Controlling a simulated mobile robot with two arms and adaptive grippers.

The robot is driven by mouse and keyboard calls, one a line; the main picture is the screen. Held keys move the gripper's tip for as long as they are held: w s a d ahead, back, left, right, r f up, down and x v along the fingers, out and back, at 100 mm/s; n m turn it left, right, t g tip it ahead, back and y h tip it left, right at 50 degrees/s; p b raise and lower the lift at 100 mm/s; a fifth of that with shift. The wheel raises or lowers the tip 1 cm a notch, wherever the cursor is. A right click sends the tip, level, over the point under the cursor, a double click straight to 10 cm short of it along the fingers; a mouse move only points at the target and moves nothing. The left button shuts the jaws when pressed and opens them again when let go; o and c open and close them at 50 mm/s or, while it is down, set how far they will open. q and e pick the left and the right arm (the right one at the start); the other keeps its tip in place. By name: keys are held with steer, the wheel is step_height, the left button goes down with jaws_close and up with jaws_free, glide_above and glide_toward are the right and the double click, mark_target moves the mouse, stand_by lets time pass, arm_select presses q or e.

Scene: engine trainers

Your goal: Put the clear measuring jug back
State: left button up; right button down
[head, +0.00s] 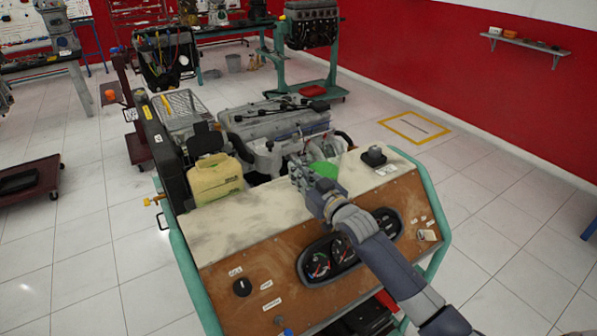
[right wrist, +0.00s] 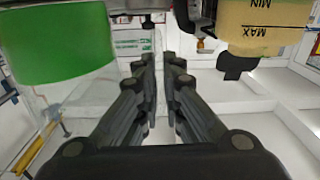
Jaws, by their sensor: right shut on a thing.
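The clear measuring jug (head: 328,170) shows as a green patch beside my right gripper (head: 300,172), above the back edge of the trainer's panel top in the head view. In the right wrist view the jug (right wrist: 60,45) is at the upper left, with a green band and a see-through part below it. My right gripper (right wrist: 160,65) is shut on the jug, seemingly at its clear handle. The grip point is hard to make out. My left gripper is not in view.
A yellowish tank (head: 215,178) with MIN and MAX marks stands left of my right gripper. The engine (head: 275,125) is behind. A black knob block (head: 374,157) sits right on the panel top (head: 245,218), whose left and middle are clear. A wall shelf (head: 525,42) is far right.

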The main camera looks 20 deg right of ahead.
steer(key=c, duration=1.8)
jaws_free()
steer(key=shift+f, duration=0.1)
steer(key=shift+o, duration=0.2)
steer(key=shift+s, duration=0.25)
steer(key=s+d+b, duration=0.1)
steer(key=s+b, duration=0.2)
steer(key=s, duration=0.8)
steer(key=shift+s+d+r, duration=0.2)
steer(key=shift+s+d, duration=0.05)
steer(key=shift+d, duration=0.1)
